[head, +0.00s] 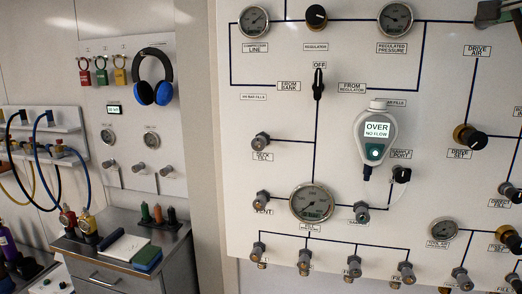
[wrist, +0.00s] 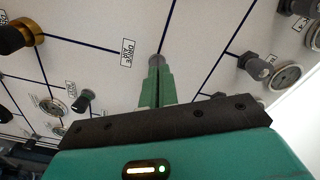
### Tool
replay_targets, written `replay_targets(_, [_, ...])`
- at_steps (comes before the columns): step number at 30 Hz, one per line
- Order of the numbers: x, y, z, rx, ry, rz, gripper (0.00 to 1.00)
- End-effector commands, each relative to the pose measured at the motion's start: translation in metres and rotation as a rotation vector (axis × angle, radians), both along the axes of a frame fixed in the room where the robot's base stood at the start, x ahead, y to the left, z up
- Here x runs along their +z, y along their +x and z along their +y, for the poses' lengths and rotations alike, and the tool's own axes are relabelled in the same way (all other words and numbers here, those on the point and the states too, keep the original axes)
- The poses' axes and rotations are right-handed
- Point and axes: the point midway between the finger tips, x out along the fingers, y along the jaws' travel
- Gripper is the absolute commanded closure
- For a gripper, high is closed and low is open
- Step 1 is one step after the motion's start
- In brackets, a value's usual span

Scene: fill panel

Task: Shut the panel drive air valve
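The drive air valve (wrist: 156,60) is a small grey knob on the white panel, beside the "DRIVE AIR" label (wrist: 129,52) in the wrist view. My gripper (wrist: 157,72) has its green fingers close together, with their tips right at this knob and partly covering it. I cannot tell whether they grip the knob or only stand in front of it. In the head view the "DRIVE AIR" label (head: 477,51) shows at the upper right.
The drive set knob (head: 469,137), black on brass, is below the label. A hand-held meter (head: 376,137) reading "OVER NO FLOW" hangs on the panel's middle. In the wrist view another grey valve (wrist: 257,68) stands to the right of my fingers. A counter (head: 125,250) is at left.

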Motion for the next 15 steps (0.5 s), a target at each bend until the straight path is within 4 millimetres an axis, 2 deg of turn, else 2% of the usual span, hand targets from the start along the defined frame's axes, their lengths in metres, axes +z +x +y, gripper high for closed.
replay_targets(7, [0.0012,-0.0013,-0.0016,-0.007,-0.002,-0.004,1.00])
replay_targets(15, [0.0004,0.0011,0.0065,-0.004,-0.001,-0.003,1.00])
